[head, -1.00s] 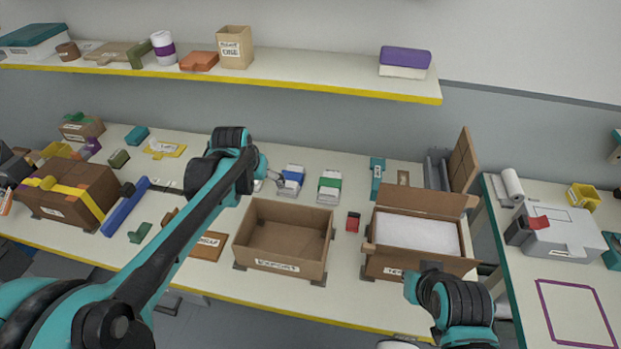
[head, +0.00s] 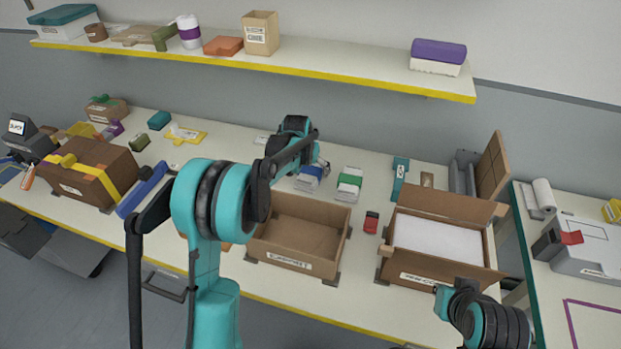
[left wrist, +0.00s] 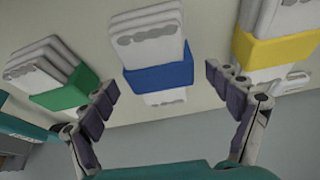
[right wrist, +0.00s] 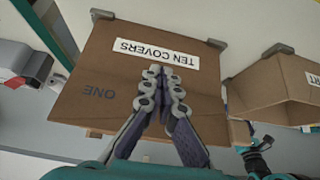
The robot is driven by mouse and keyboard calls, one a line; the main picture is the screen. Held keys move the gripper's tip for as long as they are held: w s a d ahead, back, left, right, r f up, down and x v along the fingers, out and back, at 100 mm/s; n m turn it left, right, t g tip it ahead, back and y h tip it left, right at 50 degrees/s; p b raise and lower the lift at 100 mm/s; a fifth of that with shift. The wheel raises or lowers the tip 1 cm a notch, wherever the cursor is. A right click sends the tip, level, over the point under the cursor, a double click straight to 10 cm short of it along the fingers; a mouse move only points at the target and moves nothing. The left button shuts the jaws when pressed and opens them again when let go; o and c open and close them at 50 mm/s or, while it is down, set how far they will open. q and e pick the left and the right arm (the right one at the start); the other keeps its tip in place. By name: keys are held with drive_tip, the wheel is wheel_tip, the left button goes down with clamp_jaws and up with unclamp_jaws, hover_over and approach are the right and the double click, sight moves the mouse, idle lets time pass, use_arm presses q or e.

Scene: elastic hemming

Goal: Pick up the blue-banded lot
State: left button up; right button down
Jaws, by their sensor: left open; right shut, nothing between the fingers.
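The blue-banded lot (head: 309,177) is a stack of white pieces in a blue band on the table behind the EXPORT box. In the left wrist view the blue band (left wrist: 158,78) lies ahead, between the two spread fingers. My left gripper (left wrist: 160,84) is open and empty; in the head view it (head: 321,166) is at the blue-banded lot, partly hidden by its arm. I cannot tell whether the fingers touch it. My right gripper (right wrist: 162,82) is shut and empty, in front of the TEN COVERS box (right wrist: 135,85).
A green-banded lot (head: 349,184) stands right of the blue one. A yellow-banded lot (left wrist: 275,48) is on its other side. The open EXPORT box (head: 297,264) is in front. The red-and-dark item (head: 371,222) stands between the boxes. A shelf (head: 340,72) runs above.

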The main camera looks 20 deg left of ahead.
use_arm(q)
drive_tip(key=shift+x, duration=1.1)
drive_tip(key=shift+s+r, duration=0.1)
drive_tip(key=c, duration=1.3)
drive_tip(key=shift+r, duration=0.15)
